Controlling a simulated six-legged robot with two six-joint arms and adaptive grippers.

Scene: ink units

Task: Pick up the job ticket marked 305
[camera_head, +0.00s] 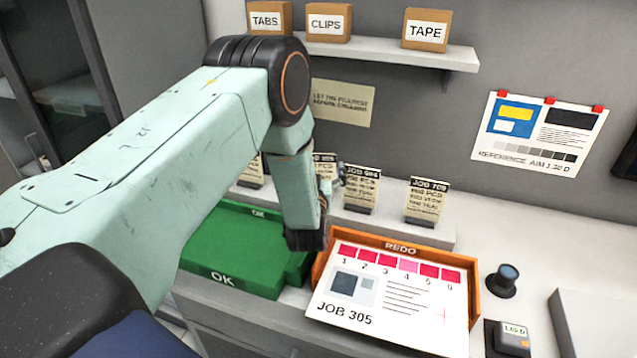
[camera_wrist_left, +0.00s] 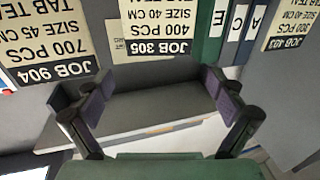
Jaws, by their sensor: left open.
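The job ticket marked 305 (camera_wrist_left: 158,28) is a cream card with dark print, upside down in the left wrist view. It stands in a dark holder on a grey ledge. No contact with the ticket shows. In the head view the gripper (camera_head: 330,188) is partly hidden by my arm. My right gripper is not in view.
Job ticket 904 (camera_head: 361,186) stands right of it, with another ticket (camera_head: 428,200) farther right. Below are a green OK tray (camera_head: 222,277) and an orange REDO tray (camera_head: 474,305) holding a JOB 305 sheet (camera_head: 390,300).

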